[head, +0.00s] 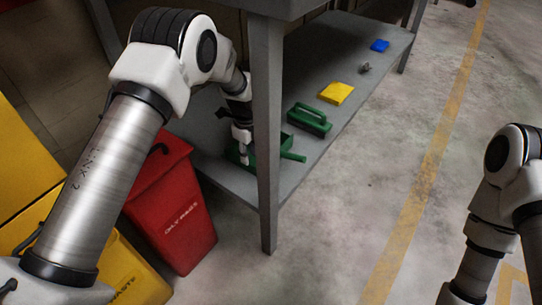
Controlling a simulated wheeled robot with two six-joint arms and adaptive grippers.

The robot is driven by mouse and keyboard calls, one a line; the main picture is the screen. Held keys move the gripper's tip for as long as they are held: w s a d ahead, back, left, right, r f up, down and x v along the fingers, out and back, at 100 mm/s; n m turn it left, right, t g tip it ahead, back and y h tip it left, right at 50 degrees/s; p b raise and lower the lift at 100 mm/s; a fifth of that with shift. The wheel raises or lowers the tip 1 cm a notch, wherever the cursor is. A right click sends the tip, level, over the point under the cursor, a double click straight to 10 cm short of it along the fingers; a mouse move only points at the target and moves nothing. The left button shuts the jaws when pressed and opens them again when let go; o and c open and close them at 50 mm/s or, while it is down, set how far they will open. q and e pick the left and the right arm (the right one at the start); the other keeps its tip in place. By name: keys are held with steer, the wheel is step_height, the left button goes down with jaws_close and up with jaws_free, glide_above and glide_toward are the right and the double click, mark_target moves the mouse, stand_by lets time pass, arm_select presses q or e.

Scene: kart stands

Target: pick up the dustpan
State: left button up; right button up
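The green dustpan (291,155) lies on the grey lower shelf of the bench, its handle pointing right towards the shelf's front edge. The bench leg hides part of its middle. My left gripper (244,155) reaches down from above to the left part of the dustpan, left of the leg. Its fingers are small and dim here, so I cannot tell whether they are open or shut, or whether they touch the dustpan. My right arm shows at the right edge, over the floor; its gripper is outside the picture.
On the shelf (325,75), behind the dustpan, lie a green brush (309,119), a yellow block (337,94), a small grey item (365,68) and a blue block (380,45). A red bin (178,215) and yellow bins (22,165) stand at left. The floor at right is clear.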

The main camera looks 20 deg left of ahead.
arm_select(q)
steer(key=shift+s+a+f+b, duration=0.15)
steer(key=shift+s+f+b, duration=0.15)
steer(key=shift+f, duration=0.2)
steer(key=f+b, duration=0.2)
steer(key=f, duration=0.1)
steer(key=f+b, duration=0.1)
steer(key=shift+w+f, duration=0.25)
steer(key=shift+f, duration=0.1)
steer(key=shift+r, duration=0.15)
jaws_close()
steer(key=shift+r, duration=0.15)
